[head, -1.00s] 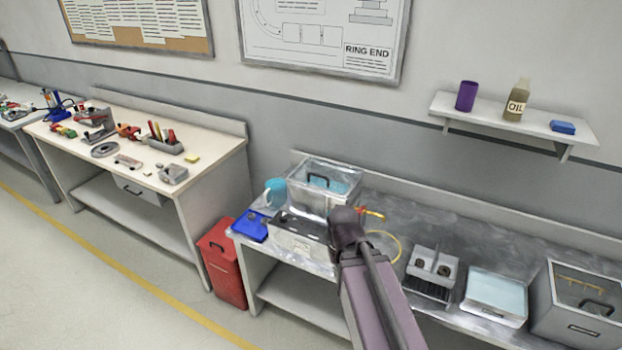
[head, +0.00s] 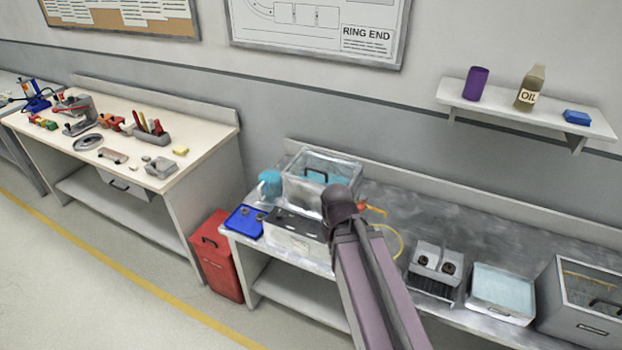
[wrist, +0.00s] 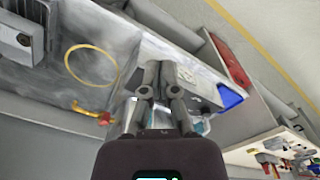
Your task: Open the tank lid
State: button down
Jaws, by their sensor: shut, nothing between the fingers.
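A clear-walled tank (head: 293,190) with pale blue inside stands at the back left of the grey bench. Its lid (head: 338,170) lies flat on top and looks shut, with a dark handle (head: 316,175). A second grey box (head: 578,325) with a see-through top and dark handle stands at the far right; I cannot tell which the task means. In the head view my arm hides my gripper, in front of the left tank's right side. In the wrist view my gripper (wrist: 158,72) has its fingers together, empty, above the bench; the tank is mostly hidden behind it.
A yellow hose loop (wrist: 90,65) lies on the bench. A red bin (head: 216,262) stands on the floor left of the bench.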

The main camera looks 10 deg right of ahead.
jog(key=w+d+f+n+t+h+b, duration=0.2)
jog(key=w+d+f+n+h+b, duration=0.25)
jog(key=w+n+b, duration=0.2)
jog(key=n+t+h+b, duration=0.7)
jog(key=n+t+b, duration=0.85)
jog(key=n, duration=0.65)
send_near(312, 183)
notch_tip(312, 183, up, 2)
jog(key=g+b, duration=0.1)
jog(key=shift+w+a+r+n, duration=0.2)
jog(key=shift+w+a+n, duration=0.05)
jog(key=shift+w, duration=0.1)
jog(key=shift+p+x, duration=1)
jog(key=shift+x, duration=3.9)
